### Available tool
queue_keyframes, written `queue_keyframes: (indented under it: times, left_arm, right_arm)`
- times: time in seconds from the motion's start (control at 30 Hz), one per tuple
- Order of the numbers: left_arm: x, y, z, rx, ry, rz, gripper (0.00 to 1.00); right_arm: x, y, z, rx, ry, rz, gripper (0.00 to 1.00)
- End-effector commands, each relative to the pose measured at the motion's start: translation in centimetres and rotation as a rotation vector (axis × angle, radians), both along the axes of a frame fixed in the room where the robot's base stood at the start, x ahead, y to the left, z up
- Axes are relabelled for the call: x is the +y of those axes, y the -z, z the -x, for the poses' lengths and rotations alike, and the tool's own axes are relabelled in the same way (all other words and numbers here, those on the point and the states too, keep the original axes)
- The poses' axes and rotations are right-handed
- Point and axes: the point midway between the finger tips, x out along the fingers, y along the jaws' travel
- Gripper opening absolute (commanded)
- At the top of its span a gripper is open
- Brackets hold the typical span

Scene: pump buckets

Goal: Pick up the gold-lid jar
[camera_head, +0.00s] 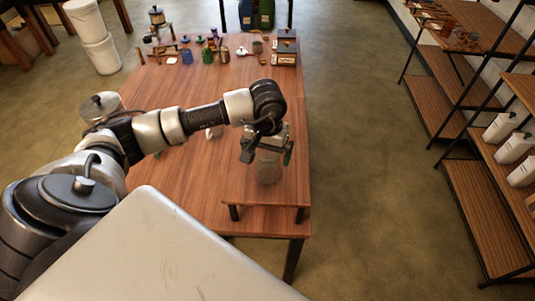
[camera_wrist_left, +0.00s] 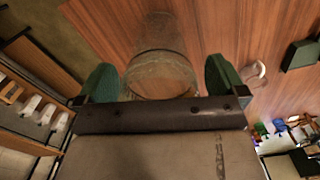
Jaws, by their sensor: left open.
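A clear glass jar (camera_head: 268,168) stands upright on a low wooden stand at the near right of the table. In the left wrist view the jar (camera_wrist_left: 160,38) shows with a brownish, gold-toned lid (camera_wrist_left: 160,75) facing the camera. My left gripper (camera_head: 267,152) is over the jar and hides its top in the head view. Its two green-padded fingers (camera_wrist_left: 162,80) are open, one on each side of the lid, with a gap visible at the left and a smaller one at the right. My right gripper is not in view.
The low wooden stand (camera_head: 230,188) sits on the long wooden table (camera_head: 165,185). A white mug (camera_head: 213,131) is left of the jar, partly behind my arm. Several small items crowd the table's far end. Shelves (camera_head: 480,200) stand at the right, across open floor.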

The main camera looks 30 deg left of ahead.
Motion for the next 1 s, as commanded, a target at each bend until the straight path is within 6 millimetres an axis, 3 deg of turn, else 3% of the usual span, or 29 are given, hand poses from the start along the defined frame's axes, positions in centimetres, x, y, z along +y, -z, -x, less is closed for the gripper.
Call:
queue_keyframes:
  times: [0.07,0.47,0.77,1.0]
  left_arm:
    - [0.0,0.0,0.0,0.000,0.000,0.000,1.00]
    - [0.0,-0.1,0.0,0.000,0.000,0.001,0.40]
    - [0.0,-0.3,-0.1,-0.003,0.000,0.001,0.40]
    - [0.0,-2.5,-0.2,-0.007,0.000,0.000,0.40]
  right_arm:
    - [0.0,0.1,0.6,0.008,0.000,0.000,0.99]
    - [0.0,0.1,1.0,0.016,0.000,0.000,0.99]
    - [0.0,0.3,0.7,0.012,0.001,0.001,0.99]
    - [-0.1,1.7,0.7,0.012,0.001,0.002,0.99]
